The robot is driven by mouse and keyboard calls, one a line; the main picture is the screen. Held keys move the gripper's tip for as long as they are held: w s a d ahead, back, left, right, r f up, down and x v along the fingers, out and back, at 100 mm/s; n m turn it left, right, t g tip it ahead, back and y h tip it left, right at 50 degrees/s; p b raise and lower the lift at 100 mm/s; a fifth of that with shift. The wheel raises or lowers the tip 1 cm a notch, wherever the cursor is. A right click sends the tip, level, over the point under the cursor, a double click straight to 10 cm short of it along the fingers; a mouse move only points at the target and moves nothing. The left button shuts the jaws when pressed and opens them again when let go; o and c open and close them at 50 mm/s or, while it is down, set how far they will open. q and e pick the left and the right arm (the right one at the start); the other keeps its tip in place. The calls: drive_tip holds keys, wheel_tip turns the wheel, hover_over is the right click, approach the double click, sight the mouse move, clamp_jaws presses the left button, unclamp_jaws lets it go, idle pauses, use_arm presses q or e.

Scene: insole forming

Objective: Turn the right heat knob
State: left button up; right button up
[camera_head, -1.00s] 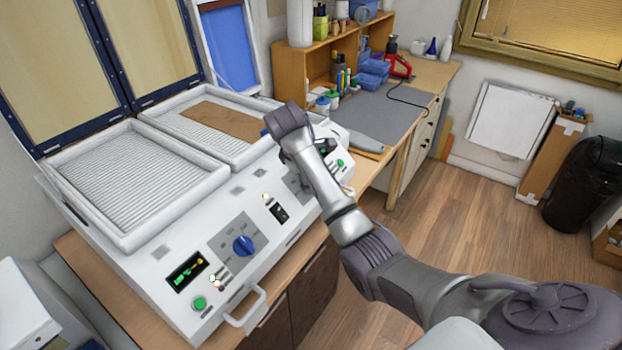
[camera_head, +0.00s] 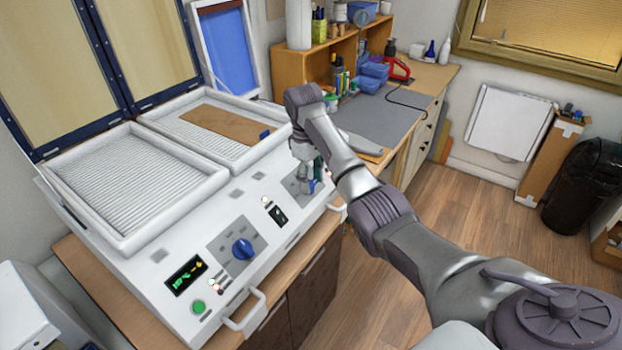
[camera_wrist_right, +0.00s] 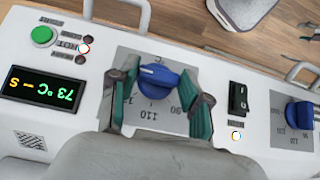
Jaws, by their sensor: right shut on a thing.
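The right heat knob (camera_wrist_right: 158,82) is blue and sits on a grey dial plate (camera_wrist_right: 150,118) with printed numbers. In the right wrist view it lies between the two green-padded fingers of my right gripper (camera_wrist_right: 162,95), which is shut on it. In the head view my right gripper (camera_head: 311,180) reaches down onto the right end of the white machine's front panel, and only a bit of the blue knob shows. My left gripper is not in view.
The left heat knob (camera_head: 242,248) is blue and free, beside a lit display (camera_head: 186,274) and a green button (camera_head: 199,307). The machine has two ribbed trays, with a brown sheet (camera_head: 225,128) on the right one. A handle (camera_head: 245,312) juts from the front.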

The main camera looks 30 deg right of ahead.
drive_tip(key=shift+s+f, duration=0.1)
drive_tip(key=shift+f, duration=0.05)
drive_tip(key=o, duration=1.2)
drive_tip(key=shift+c, duration=0.2)
drive_tip(key=shift+w+r, duration=0.35)
drive_tip(key=shift+r, duration=0.55)
wheel_tip(320, 180, up, 10)
drive_tip(key=shift+w+a, duration=0.15)
drive_tip(key=shift+w, duration=0.2)
drive_tip(key=shift+r, duration=0.1)
